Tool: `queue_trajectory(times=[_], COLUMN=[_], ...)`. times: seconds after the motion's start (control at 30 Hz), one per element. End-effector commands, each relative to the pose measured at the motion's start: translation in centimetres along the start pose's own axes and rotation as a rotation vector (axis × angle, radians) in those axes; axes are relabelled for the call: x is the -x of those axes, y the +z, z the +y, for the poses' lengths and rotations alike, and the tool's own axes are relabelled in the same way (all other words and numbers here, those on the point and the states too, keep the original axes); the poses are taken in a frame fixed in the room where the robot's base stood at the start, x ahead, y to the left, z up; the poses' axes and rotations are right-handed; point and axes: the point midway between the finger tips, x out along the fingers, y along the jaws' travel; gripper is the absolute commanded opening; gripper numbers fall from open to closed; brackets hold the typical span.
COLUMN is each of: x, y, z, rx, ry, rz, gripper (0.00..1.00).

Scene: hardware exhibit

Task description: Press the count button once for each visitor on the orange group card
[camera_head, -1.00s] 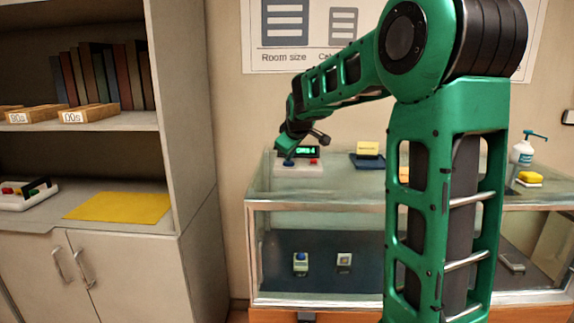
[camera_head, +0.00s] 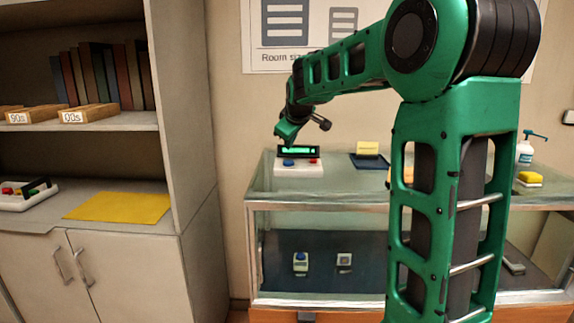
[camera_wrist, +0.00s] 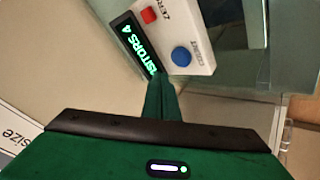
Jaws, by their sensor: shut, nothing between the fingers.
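The white counter box (camera_head: 299,170) stands on the glass case's top at its left end. It has a blue button (camera_head: 288,162), a red button (camera_head: 313,161) and a green-lit display (camera_head: 298,151). In the wrist view the display (camera_wrist: 138,45) reads "VISITORS 4", its first letter partly cut off. The blue button (camera_wrist: 181,57) and red button (camera_wrist: 149,15) also show there, the red one by the word "ZERO". My gripper (camera_head: 283,138) is shut and empty, above the box and clear of the blue button. An orange piece (camera_head: 402,174) is mostly hidden behind my arm; I cannot read it.
The glass case (camera_head: 330,200) holds small devices inside. On its top are a yellow card on a dark base (camera_head: 368,152), a pump bottle (camera_head: 524,150) and a yellow block (camera_head: 530,178). A shelf at the left holds books, a yellow sheet (camera_head: 118,207) and another button box (camera_head: 25,195).

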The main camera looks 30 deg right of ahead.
Motion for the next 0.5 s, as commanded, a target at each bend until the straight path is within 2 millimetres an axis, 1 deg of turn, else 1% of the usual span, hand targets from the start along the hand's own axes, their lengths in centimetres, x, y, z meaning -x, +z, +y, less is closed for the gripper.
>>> queue_trajectory(times=[0.3, 0.5], x=[1.7, 1.8], y=[-1.2, -1.3], z=[1.2, 1.3], rx=[0.000, 0.000], ry=[0.001, 0.000], rz=[0.001, 0.000], gripper=[0.00, 0.00])
